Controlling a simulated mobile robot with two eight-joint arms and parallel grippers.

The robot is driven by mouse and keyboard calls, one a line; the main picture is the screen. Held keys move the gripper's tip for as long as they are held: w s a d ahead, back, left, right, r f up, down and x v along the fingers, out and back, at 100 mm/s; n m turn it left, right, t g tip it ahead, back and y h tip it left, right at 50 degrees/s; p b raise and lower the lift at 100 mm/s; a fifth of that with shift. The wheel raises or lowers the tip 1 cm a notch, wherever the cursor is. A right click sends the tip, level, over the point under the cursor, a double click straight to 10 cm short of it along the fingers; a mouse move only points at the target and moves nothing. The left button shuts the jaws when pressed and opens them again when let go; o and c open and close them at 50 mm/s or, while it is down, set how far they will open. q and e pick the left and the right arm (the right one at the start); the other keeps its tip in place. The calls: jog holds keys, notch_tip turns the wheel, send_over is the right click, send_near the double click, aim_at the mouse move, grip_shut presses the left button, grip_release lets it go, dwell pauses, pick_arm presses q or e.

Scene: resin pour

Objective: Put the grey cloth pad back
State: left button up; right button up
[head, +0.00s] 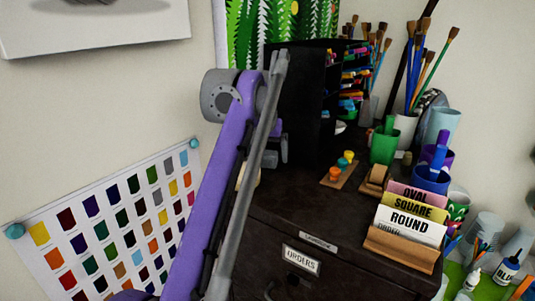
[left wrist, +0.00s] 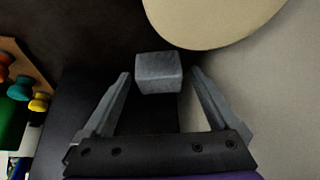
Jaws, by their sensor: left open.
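The grey cloth pad (left wrist: 158,72) shows in the left wrist view as a small grey block on a dark surface. It lies between the tips of my left gripper (left wrist: 160,76), with a visible gap to each finger. The gripper is open and empty. In the head view my left gripper (head: 279,148) is mostly hidden behind my purple arm, beside the dark shelf. I cannot make out the pad for certain there. My right gripper is in neither view.
A cream round object (left wrist: 215,15) sits close beyond the pad. A wooden strip with coloured knobs (head: 338,172) lies to the right on the dark cabinet (head: 300,215). A black marker rack (head: 300,100) stands behind. Sorted cards (head: 408,225) and cups (head: 430,180) crowd the right.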

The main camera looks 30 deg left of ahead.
pick_arm(q)
jog(key=p+v, duration=0.2)
jog(key=v, duration=1)
jog(key=shift+r, duration=0.2)
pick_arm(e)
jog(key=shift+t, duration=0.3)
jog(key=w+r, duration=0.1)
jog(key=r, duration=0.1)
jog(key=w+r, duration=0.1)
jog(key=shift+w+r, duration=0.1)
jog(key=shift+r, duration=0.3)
